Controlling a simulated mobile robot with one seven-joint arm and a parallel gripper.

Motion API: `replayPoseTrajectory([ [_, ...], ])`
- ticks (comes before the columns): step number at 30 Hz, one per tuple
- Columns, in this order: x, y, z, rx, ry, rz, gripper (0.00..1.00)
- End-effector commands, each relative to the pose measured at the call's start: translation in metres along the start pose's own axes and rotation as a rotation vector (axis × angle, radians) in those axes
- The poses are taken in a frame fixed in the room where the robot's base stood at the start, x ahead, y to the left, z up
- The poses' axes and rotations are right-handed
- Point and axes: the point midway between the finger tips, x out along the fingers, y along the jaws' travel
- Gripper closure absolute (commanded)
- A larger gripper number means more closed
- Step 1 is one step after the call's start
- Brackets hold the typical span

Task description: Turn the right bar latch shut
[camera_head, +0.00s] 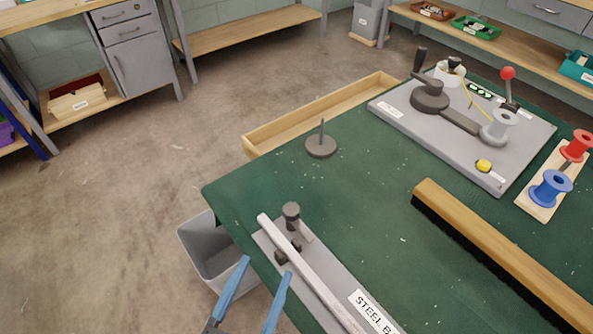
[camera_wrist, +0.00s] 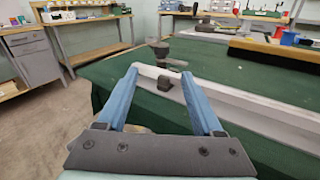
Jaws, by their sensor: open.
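A pale steel bar (camera_head: 311,277) lies along a grey base plate (camera_head: 258,239) at the green table's near edge; its far end shows in the wrist view (camera_wrist: 230,95). Beside that end stands a dark round latch knob (camera_head: 291,212) with a short grey arm, also in the wrist view (camera_wrist: 160,50). Small black blocks (camera_head: 281,257) flank the bar; one shows in the wrist view (camera_wrist: 166,83). My gripper (camera_head: 266,268) has blue fingers, apart and empty, just short of the bar end and latch; the wrist view shows the gap (camera_wrist: 160,72). Whether this latch is the right one, I cannot tell.
A long brush (camera_head: 500,250) lies right of the bar. A grey winder board (camera_head: 400,128), a spool stand (camera_head: 540,205) and a weighted spindle (camera_head: 321,147) stand farther back. A grey bin (camera_head: 205,250) is beside the table edge. Green table lies clear behind the latch.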

Motion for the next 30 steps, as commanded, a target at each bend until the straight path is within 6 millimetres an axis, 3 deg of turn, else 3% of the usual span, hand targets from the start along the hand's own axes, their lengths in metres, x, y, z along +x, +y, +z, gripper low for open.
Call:
replayPoseTrajectory([
  [3, -0.004, -0.003, 0.004, -0.087, -0.017, 0.005, 0.32],
  [7, 0.007, -0.004, 0.002, -0.096, -0.021, 0.004, 0.32],
  [21, 0.098, -0.002, 0.005, -0.087, -0.019, 0.004, 0.32],
  [30, 0.123, -0.003, 0.005, -0.089, -0.018, 0.005, 0.32],
])
